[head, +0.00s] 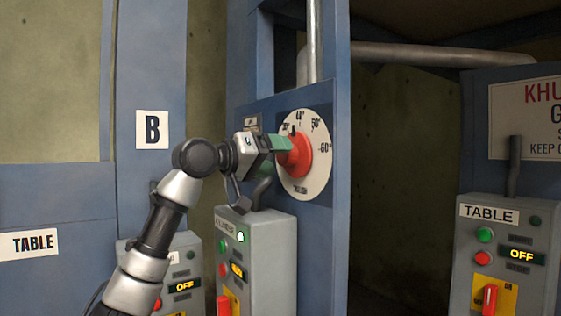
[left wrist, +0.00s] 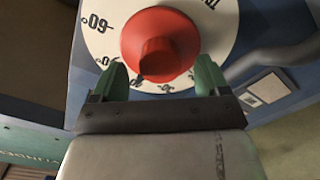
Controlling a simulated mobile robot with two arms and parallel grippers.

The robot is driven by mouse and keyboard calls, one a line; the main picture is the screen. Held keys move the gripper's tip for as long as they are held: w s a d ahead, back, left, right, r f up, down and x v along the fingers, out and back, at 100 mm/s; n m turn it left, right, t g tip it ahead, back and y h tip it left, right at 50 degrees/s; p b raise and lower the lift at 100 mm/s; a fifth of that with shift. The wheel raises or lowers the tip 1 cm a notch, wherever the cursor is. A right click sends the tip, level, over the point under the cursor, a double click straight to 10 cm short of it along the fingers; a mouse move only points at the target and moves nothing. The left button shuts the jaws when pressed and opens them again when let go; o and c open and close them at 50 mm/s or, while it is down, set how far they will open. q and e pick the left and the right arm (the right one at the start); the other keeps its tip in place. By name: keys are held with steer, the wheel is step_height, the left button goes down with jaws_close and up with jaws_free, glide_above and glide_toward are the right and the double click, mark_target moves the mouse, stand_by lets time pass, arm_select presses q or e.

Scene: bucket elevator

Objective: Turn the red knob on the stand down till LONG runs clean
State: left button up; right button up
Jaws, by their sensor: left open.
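The red knob (head: 296,156) sits at the middle of a round white dial (head: 318,183) with degree marks, on a blue post. My left gripper (head: 280,143) is right at the knob, its green fingers pointing at it. In the left wrist view the knob (left wrist: 160,42) lies ahead of and between the two open green fingertips (left wrist: 160,80); I cannot tell whether they touch it. The fingers hide part of the dial (left wrist: 215,30). The word LONG is not readable in either view. My right gripper is not in view.
A grey control box (head: 255,255) with a lit green button stands below the dial. Another grey box (head: 183,265) reads OFF at its left. The TABLE box (head: 500,255) at the right also reads OFF. A dark opening (head: 400,180) lies right of the post.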

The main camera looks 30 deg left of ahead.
arm_select(q)
steer(key=b+v, duration=0.2)
steer(key=v, duration=0.7)
stand_by(0.4)
